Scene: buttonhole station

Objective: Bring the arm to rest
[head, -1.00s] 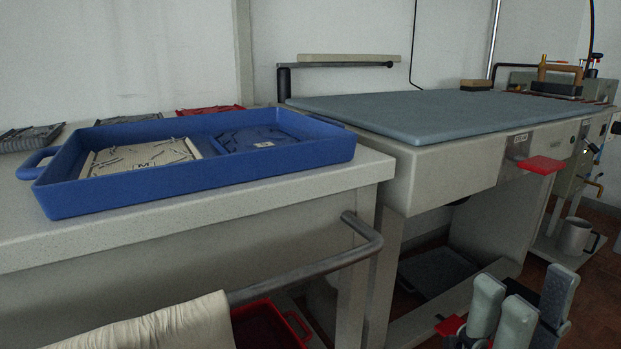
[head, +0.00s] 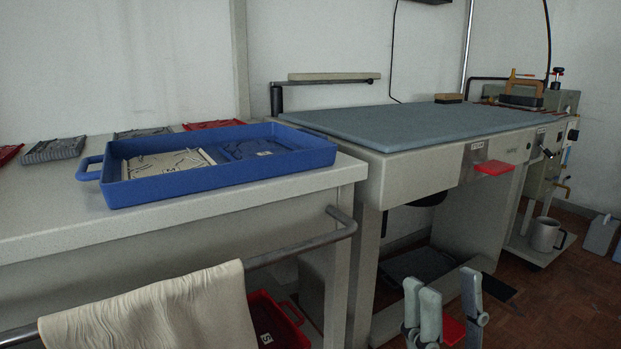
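My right gripper (head: 443,305) shows at the bottom of the head view, right of the middle. Its grey-green fingers point up and stand apart, with nothing between them that I can make out. It is in front of the pressing table (head: 420,160), low and clear of the table's top. My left gripper does not show.
A blue tray (head: 225,178) holding a cream panel and a blue panel sits on the left counter (head: 40,205). A rail with a cream cloth (head: 165,310) juts from the counter's front. A red bin (head: 275,318) stands below.

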